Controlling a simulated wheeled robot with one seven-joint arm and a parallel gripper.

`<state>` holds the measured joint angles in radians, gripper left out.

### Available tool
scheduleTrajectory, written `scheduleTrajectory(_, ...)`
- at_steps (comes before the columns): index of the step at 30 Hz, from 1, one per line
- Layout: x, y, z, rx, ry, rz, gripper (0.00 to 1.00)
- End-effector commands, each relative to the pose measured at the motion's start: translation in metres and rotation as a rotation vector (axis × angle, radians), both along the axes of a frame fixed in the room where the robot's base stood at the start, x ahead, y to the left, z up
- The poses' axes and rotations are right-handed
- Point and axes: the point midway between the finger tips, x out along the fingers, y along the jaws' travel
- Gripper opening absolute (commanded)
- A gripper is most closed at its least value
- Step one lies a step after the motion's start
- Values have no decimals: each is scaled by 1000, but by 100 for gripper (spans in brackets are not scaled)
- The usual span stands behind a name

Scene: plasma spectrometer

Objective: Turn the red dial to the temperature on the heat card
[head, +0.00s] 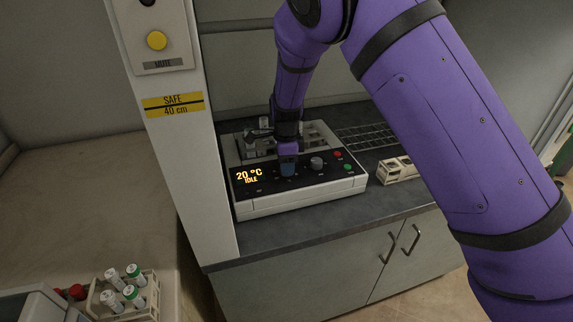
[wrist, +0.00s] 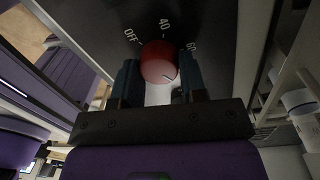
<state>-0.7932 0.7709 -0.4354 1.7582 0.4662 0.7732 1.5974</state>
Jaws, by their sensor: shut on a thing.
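The red dial (wrist: 159,60) sits on a dark panel in the wrist view, with the marks OFF, 40 and 60 around its far side. A short light line shows on its near, lower-right part. My gripper (wrist: 159,82) has one finger on each side of the dial and is shut on it. In the head view my gripper (head: 288,168) points down at the front panel of a white device (head: 290,198) and hides the dial. The device's display (head: 249,175) reads 20 °C and IDLE. I cannot make out a heat card.
A grey knob (head: 317,163) and red and green buttons lie right of my gripper. A wooden rack (head: 397,170) stands right of the device. A white post (head: 185,130) with a SAFE 40 cm label stands left. A tube rack (head: 152,296) is at lower left.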

Motion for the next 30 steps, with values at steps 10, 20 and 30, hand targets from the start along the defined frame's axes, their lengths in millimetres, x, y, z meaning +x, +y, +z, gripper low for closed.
scheduleTrajectory(10, 1, 0, 1, 1, -2, 1, 64)
scheduleTrajectory(20, 1, 0, 5, 1, -2, 1, 64)
scheduleTrajectory(30, 4, 1, 62, 2, -4, 1, 64)
